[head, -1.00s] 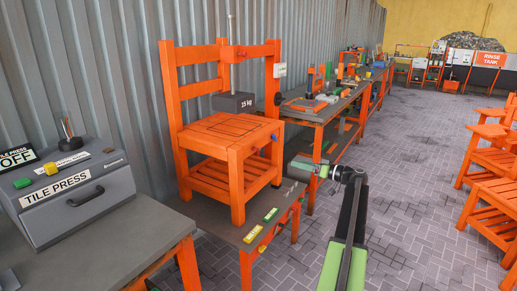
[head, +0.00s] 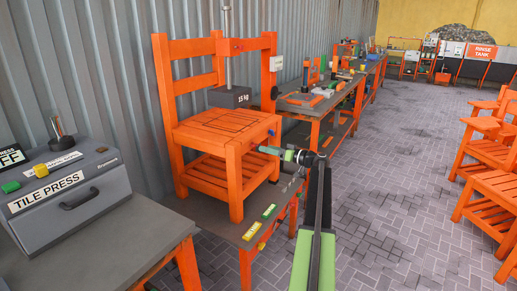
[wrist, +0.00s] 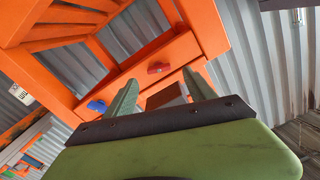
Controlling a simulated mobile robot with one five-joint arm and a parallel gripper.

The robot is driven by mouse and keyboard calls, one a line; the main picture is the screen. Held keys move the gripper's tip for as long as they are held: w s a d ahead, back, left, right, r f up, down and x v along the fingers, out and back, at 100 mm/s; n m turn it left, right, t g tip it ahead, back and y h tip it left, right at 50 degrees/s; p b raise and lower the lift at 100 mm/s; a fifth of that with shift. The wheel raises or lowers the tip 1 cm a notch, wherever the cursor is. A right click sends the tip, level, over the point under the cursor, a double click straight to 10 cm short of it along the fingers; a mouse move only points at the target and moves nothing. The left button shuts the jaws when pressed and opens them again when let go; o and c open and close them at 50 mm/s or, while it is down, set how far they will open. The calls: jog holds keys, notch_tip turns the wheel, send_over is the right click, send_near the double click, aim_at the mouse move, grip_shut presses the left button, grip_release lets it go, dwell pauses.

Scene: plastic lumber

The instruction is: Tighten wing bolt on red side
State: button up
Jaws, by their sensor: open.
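An orange wooden chair (head: 233,180) stands on the grey bench, with wing bolts on its right side. In the wrist view, a red wing bolt (wrist: 158,67) sits on the orange rail, and a blue wing bolt (wrist: 97,106) sits to its left. The blue one shows in the head view (head: 271,132); the red one is hidden there behind my gripper. My gripper (head: 262,149) is beside the chair's right side. In the wrist view its green fingers (wrist: 162,80) are open and empty, with the red bolt between and just beyond the tips.
A 15 kg weight (head: 230,97) hangs over the seat. Yellow and green labelled pieces (head: 251,231) lie on the bench's front edge. A grey tile press (head: 65,193) stands at left.

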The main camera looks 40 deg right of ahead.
aim_at(254, 145)
jog(key=x, duration=0.5)
jog(key=shift+w, duration=0.15)
jog(key=c, duration=1.3)
jog(key=shift+a+f, duration=0.1)
jog(key=shift+a, duration=0.35)
jog(key=shift+d, duration=0.25)
jog(key=shift+c, duration=0.3)
jog(key=shift+d, duration=0.1)
